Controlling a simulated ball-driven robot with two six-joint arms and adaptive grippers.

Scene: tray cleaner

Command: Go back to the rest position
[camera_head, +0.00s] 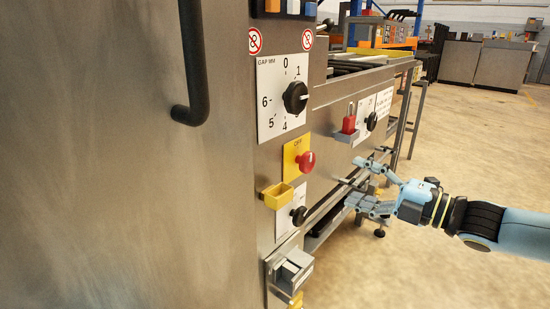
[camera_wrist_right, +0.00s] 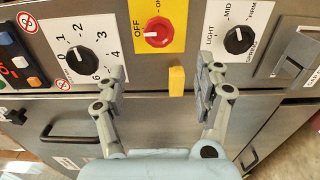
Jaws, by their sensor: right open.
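My right gripper (camera_head: 364,188) is open and empty in the head view, in the air in front of the machine's lower right side. In the right wrist view its two fingers (camera_wrist_right: 161,80) are spread apart, with the machine's control panel beyond them. A yellow block-like part (camera_wrist_right: 177,81) on the panel shows between the fingers, and I cannot tell how far off it is. The machine is a tall steel cabinet (camera_head: 120,150) filling the left of the head view. My left gripper is not in view.
A black handle (camera_head: 194,70) juts from the cabinet. Open floor (camera_head: 475,150) lies to the right.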

